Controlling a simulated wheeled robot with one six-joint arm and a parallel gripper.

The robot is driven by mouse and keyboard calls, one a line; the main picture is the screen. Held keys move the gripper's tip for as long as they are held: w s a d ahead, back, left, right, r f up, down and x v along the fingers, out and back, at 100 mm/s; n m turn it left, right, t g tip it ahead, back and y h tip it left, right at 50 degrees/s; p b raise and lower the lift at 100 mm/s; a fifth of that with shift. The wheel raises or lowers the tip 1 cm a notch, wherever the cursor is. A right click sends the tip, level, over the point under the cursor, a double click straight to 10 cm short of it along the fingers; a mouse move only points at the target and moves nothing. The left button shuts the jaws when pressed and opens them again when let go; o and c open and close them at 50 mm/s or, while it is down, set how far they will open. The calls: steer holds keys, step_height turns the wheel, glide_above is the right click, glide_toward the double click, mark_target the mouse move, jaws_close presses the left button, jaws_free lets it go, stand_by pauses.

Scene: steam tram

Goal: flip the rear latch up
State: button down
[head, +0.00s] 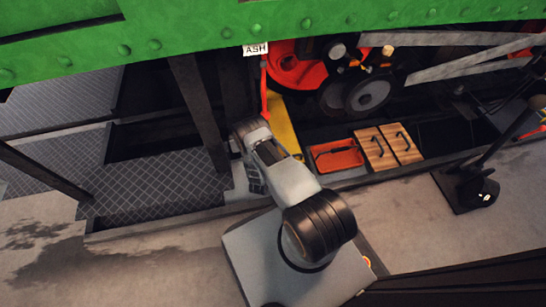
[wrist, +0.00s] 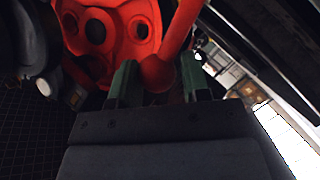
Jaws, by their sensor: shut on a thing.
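A red lever (head: 264,92) hangs below the white "ASH" plate (head: 255,49) in the head view. In the wrist view its red rod (wrist: 184,25) runs down to a round red knob (wrist: 156,73). My gripper (wrist: 157,82) has green fingers on either side of this knob and is shut on it. In the head view my arm reaches up to the lever's lower end, and the fingertips are hidden there. No label naming a rear latch shows, so I cannot tell whether this lever is that latch.
A red casting (head: 296,66) with round holes lies just behind the lever. A yellow part (head: 283,125) is close beside my arm. A red tray (head: 336,156) and wooden boxes (head: 388,147) stand to the right. A dark post (head: 198,105) stands to the left.

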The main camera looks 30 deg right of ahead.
steer(key=shift+s+a+f, duration=0.1)
steer(key=shift+s+f, duration=0.2)
steer(key=shift+s, duration=0.05)
steer(key=c, duration=1)
jaws_free()
steer(key=shift+o, duration=0.6)
steer(key=shift+w+r, duration=0.1)
steer(key=shift+w, duration=0.05)
steer(key=shift+a, duration=0.1)
